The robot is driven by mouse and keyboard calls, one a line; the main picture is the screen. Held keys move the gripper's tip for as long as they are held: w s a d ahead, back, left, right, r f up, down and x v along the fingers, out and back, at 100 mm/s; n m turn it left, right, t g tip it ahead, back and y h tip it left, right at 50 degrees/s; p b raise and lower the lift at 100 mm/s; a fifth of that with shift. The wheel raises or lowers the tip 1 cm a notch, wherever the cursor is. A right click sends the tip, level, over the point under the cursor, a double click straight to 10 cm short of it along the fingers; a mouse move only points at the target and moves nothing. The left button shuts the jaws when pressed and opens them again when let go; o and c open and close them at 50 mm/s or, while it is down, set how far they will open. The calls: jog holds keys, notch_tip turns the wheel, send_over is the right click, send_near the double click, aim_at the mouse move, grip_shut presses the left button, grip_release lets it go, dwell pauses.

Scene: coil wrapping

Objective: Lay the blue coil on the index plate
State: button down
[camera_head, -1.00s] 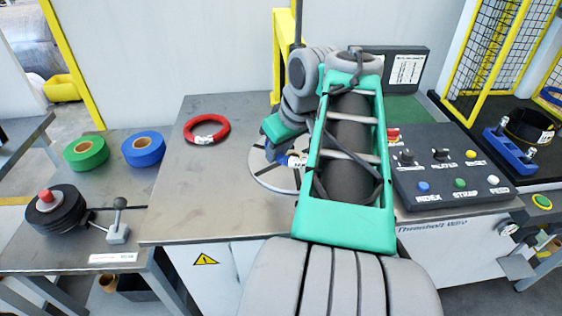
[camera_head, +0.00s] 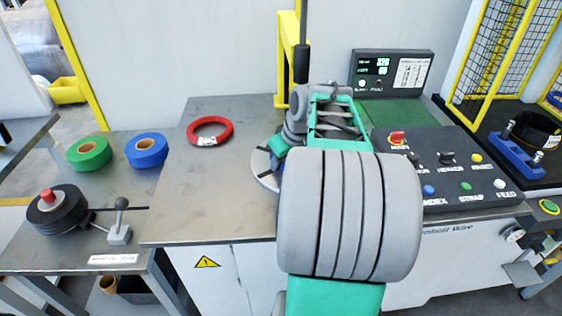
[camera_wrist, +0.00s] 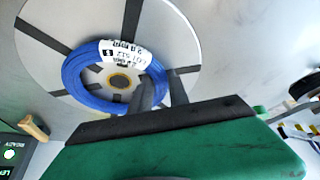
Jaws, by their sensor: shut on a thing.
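The blue coil (camera_wrist: 112,75) carries a white label and shows in the wrist view. My gripper (camera_wrist: 160,88) is shut on the coil's rim at its right side. The coil is over the grey index plate (camera_wrist: 183,30) with dark radial slots, and the plate's brown hub shows through the coil's opening. I cannot tell whether the coil touches the plate.
A red coil (camera_head: 210,131) lies on the steel table to the left of the plate. A button panel (camera_head: 455,175) is to the right, with a display (camera_head: 390,72) behind. A yellow post (camera_head: 288,70) stands behind the plate. Green tape (camera_head: 88,153) and blue tape (camera_head: 146,150) lie on the left bench.

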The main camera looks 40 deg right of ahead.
jog(key=c, duration=1.3)
grip_release()
jog(key=shift+o, duration=0.2)
jog(key=p+v, duration=0.2)
jog(key=v, duration=1)
